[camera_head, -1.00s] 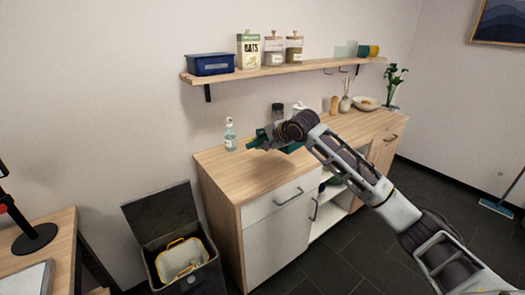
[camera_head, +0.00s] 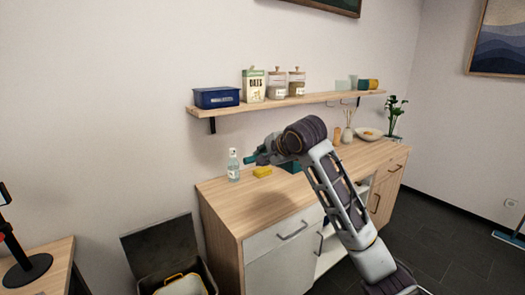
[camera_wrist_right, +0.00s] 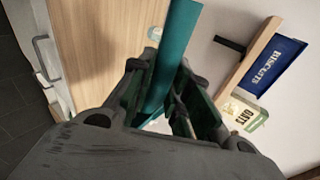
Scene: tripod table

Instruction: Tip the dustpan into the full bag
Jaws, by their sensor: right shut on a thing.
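My right gripper (camera_head: 262,156) is over the wooden cabinet top, reached in from the lower right. In the right wrist view, my right gripper (camera_wrist_right: 165,100) is shut on a long flat teal piece, which looks like part of the dustpan (camera_wrist_right: 178,50). In the head view a teal part of it (camera_head: 290,166) shows below the wrist; the arm hides most of it. The pale bag with a yellow rim (camera_head: 183,287) sits in a dark lidded bin at the bottom left, cut by the frame edge; its contents cannot be told.
The dark bin's lid (camera_head: 160,247) stands open. A clear bottle (camera_head: 234,168) and a yellow sponge (camera_head: 262,172) are on the cabinet (camera_head: 225,196) near the gripper. A wall shelf (camera_head: 285,101) with a blue box and jars hangs above. The cabinet's front left top is clear.

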